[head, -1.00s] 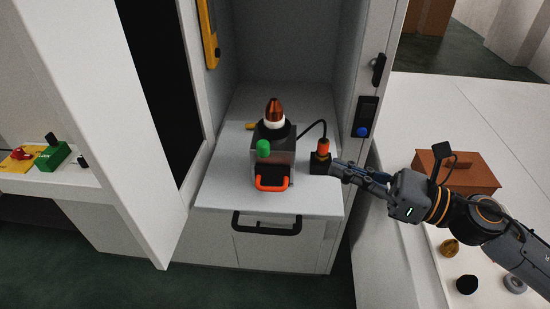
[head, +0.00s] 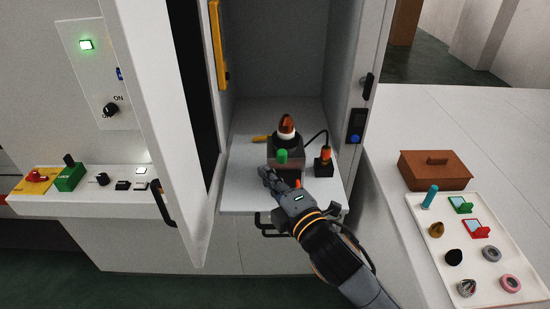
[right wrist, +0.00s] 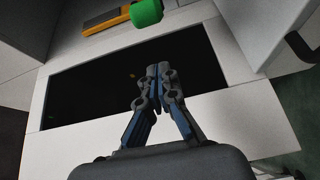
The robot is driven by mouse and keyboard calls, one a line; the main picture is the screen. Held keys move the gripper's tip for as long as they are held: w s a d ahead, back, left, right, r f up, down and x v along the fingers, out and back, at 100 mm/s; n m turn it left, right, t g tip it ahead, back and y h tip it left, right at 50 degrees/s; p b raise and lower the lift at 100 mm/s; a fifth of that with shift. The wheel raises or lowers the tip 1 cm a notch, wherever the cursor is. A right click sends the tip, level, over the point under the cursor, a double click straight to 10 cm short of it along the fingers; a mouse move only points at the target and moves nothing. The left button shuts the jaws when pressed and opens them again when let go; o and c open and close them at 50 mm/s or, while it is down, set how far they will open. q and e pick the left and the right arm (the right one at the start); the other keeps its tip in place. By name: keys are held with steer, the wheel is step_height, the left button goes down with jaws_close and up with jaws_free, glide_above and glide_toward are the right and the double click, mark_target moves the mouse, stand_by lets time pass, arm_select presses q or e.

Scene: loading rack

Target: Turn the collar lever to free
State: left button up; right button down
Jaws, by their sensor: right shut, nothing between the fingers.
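A dark device (head: 287,158) stands on the pull-out shelf inside the cabinet. It has a copper-coloured tip (head: 286,124) above a white ring and a green knob (head: 282,156) on its front. A yellow lever-like piece (head: 260,139) sticks out on its left, seemingly the collar lever. My right gripper (head: 264,173) is shut and empty at the device's front left, below the green knob. It hides most of the orange front handle. In the right wrist view its closed fingertips (right wrist: 157,70) are over a dark area, with the green knob (right wrist: 146,12) beyond. My left gripper is not in view.
An orange-topped plug (head: 326,154) with a black cable stands right of the device. The open cabinet door (head: 160,130) and right wall flank the shelf (head: 240,192). A white tray (head: 490,250) of small parts and a brown box (head: 436,172) lie on the right table.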

mark_target(279, 158)
steer(key=w+d+p, duration=0.2)
steer(key=w, duration=0.1)
steer(key=w+d+p, duration=0.1)
steer(key=shift+w+r, duration=0.1)
steer(key=shift+w, duration=0.1)
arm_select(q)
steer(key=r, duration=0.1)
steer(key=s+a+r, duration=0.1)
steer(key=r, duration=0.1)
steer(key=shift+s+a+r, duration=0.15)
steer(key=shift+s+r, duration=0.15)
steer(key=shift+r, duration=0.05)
arm_select(e)
steer(key=shift+d, duration=0.2)
steer(key=shift+a, duration=0.1)
